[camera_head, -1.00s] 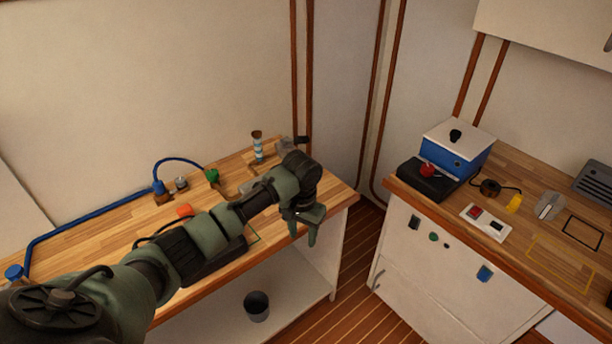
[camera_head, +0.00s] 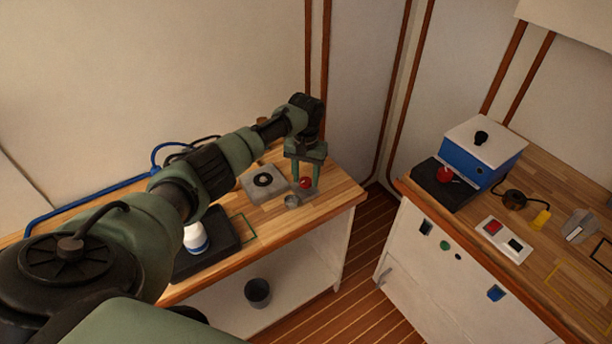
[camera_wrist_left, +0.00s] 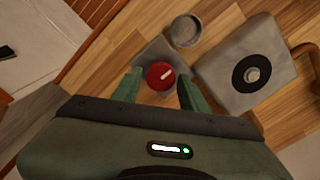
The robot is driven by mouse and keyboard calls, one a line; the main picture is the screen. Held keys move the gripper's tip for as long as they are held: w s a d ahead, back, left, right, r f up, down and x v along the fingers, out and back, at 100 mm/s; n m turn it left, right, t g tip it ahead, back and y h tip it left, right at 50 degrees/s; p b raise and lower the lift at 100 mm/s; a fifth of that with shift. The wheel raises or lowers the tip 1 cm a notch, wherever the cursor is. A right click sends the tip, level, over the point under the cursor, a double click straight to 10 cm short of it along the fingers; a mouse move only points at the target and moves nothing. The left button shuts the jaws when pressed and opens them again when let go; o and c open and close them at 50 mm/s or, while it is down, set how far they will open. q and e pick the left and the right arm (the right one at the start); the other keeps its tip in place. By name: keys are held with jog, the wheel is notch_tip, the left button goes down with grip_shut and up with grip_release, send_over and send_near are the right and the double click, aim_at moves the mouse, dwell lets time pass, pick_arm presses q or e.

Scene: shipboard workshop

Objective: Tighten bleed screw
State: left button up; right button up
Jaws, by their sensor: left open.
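A red round knob (camera_head: 305,183) with a white mark sits on a small grey plate on the left bench. It also shows in the left wrist view (camera_wrist_left: 160,75). My left gripper (camera_head: 304,180) points down over it, open, with one finger on each side of the knob; I cannot tell whether they touch it. A grey block (camera_head: 255,187) with a black ring and a round metal centre lies beside it, also seen in the wrist view (camera_wrist_left: 225,88). No part is clearly identifiable as the bleed screw. My right gripper is not in view.
A small metal cup (camera_wrist_left: 185,31) stands close to the knob. A dark tray (camera_head: 222,236) with a white bottle (camera_head: 195,238) is nearer the front. The right counter holds a blue-and-white box (camera_head: 480,155). A bin (camera_head: 257,293) sits on the lower shelf.

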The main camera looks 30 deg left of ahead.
pick_arm(q)
jog(key=shift+s+f, duration=0.1)
jog(key=shift+s, duration=0.05)
grip_shut()
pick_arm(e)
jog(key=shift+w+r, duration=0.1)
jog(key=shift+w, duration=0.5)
